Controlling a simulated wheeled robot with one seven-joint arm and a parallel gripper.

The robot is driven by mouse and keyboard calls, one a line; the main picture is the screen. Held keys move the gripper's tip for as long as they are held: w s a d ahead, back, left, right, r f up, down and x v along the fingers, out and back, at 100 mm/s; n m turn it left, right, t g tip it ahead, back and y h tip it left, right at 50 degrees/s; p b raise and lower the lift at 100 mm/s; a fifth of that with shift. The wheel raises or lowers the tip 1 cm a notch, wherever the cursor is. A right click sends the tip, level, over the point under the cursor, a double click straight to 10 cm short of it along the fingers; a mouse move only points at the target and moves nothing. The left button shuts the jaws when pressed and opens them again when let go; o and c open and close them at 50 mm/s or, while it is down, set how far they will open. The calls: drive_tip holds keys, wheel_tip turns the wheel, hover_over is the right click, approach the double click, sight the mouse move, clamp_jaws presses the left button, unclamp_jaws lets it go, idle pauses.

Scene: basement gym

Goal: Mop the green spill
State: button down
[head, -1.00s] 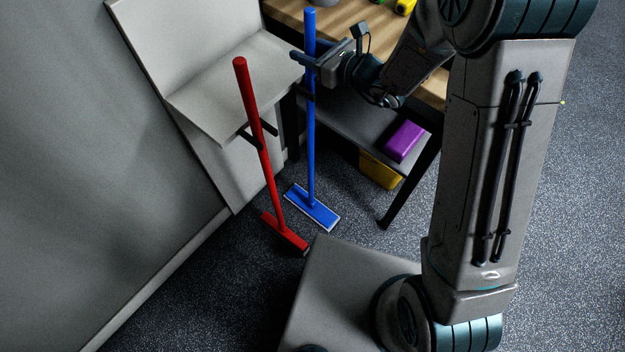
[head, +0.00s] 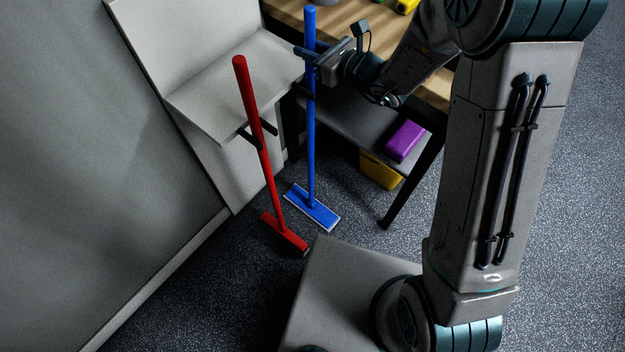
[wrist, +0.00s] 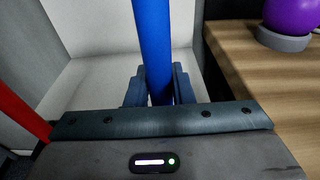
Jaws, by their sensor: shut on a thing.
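A blue mop (head: 311,150) stands upright, its flat blue head (head: 312,207) at the floor by the grey panel and the table. My gripper (head: 309,54) is shut on the upper part of its handle. In the wrist view the blue handle (wrist: 152,45) runs between the two fingers of my gripper (wrist: 158,88). A red broom-like tool (head: 258,150) stands just left of the mop, and its handle also shows at the left edge of the wrist view (wrist: 22,112). No green spill shows in any view.
A grey holder panel (head: 220,95) with dark clips stands behind the tools. A wooden-topped table (head: 430,92) is to the right, with a purple box (head: 404,141) and a yellow container (head: 380,171) below. A purple round object (wrist: 290,15) stands on the tabletop.

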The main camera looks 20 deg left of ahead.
sight(314, 39)
drive_tip(key=shift+r, duration=0.25)
drive_tip(key=shift+r+p, duration=0.65)
drive_tip(key=shift+r, duration=0.7)
drive_tip(key=f+b+v, duration=0.1)
drive_tip(key=f+v, duration=0.1)
drive_tip(key=v, duration=1.2)
drive_tip(key=shift+f, duration=0.15)
drive_tip(key=shift+s, duration=0.1)
